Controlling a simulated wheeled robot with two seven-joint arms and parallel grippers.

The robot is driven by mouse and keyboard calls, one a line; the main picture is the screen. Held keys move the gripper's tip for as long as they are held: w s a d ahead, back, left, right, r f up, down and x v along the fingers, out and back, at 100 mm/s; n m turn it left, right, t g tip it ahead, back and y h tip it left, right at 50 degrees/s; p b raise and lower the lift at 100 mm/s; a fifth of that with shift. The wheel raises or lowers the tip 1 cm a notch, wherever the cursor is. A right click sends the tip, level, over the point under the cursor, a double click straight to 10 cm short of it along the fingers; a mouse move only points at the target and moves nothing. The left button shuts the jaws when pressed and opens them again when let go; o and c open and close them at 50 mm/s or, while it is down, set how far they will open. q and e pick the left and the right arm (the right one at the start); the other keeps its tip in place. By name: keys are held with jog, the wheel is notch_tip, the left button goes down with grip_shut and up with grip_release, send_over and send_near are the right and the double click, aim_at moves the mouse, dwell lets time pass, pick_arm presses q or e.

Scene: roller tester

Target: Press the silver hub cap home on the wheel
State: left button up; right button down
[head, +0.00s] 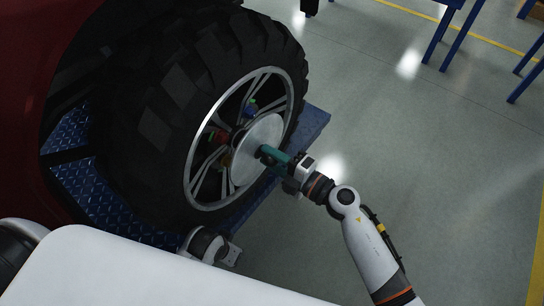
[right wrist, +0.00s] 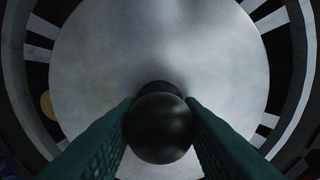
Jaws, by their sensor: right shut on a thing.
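The silver hub cap (head: 246,167) is a round plain disc over the middle of the wheel (head: 205,95); it fills most of the right wrist view (right wrist: 160,50). A black round knob (right wrist: 160,128) stands out from its face. My right gripper (head: 264,152) has its teal fingers on both sides of this knob and is shut on it. The cap faces the wheel's spokes, and I cannot tell whether a gap lies behind it. My left gripper (head: 230,252) is low in the head view, below the tyre and away from the cap; its jaws are unclear.
The wheel has a thick black tyre and stands on a blue platform (head: 313,122) beside a dark red body (head: 60,45). Small coloured parts, green (head: 250,108) and red (head: 219,137), show among the spokes. Open grey floor lies to the right, with blue legs (head: 440,40) at the back.

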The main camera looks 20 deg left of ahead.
aim_at(259, 150)
jog(key=shift+a, duration=0.1)
jog(key=shift+w+a, duration=0.15)
jog(key=shift+a, duration=0.2)
jog(key=shift+w+a, duration=0.2)
jog(key=shift+a, duration=0.3)
jog(key=shift+w+a, duration=0.15)
jog(key=shift+a, duration=0.25)
jog(key=shift+w+a+r, duration=0.1)
jog(key=shift+w+a, duration=0.05)
jog(key=shift+a, duration=0.3)
jog(key=c, duration=0.9)
grip_release()
jog(key=shift+a, duration=0.15)
pick_arm(q)
jog(key=shift+r, duration=0.3)
